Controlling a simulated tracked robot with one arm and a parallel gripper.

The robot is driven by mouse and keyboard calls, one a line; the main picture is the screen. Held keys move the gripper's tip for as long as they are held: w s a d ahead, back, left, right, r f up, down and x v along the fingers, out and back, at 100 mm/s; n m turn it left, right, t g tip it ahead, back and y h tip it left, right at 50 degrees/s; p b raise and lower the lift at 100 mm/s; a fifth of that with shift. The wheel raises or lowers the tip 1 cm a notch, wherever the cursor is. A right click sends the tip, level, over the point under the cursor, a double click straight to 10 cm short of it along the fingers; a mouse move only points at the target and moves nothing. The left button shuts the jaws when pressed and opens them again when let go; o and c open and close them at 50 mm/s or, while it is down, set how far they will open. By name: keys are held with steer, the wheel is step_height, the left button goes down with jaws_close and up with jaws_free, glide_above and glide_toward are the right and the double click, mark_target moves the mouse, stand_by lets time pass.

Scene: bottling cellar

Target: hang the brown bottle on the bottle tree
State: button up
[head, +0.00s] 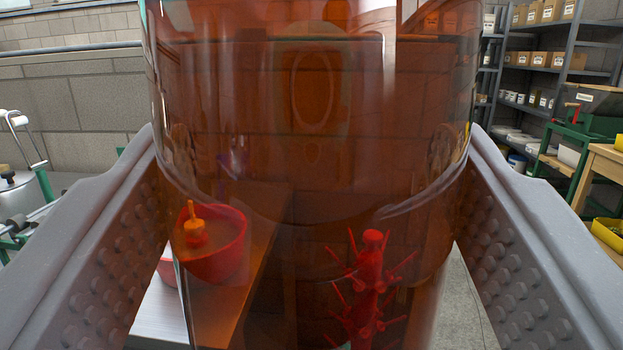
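The brown bottle (315,190) is large and close in the middle of the head view. It is see-through glass, roughly upright, with its top and bottom ends cut off by the frame. My gripper (313,145) has one grey, studded finger on each side of the bottle and is shut on it. The bottle tree (371,285) shows through the glass, right of centre and beyond the bottle, with several pegs sticking out. Its lower part is out of frame. No bottle can be made out on its pegs.
Through the glass, a bowl (228,257) with a small upright nozzle (194,232) stands on a pale-topped table (160,318) at left. Shelves with boxes (543,12) stand at back right. A wooden bench (607,165) is at far right. Grey floor (462,310) shows beside the tree.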

steer(key=shift+w+d+f, duration=0.1)
steer(key=shift+w+f, duration=0.1)
steer(key=shift+f, duration=0.15)
steer(key=shift+n+t+y, duration=0.3)
steer(key=shift+n+t, duration=0.1)
steer(key=shift+n+y, duration=0.3)
steer(key=shift+y, duration=0.1)
steer(key=shift+t, duration=0.3)
steer(key=shift+n+t+y, duration=0.3)
steer(key=shift+n+t, duration=0.1)
steer(key=shift+n, duration=0.2)
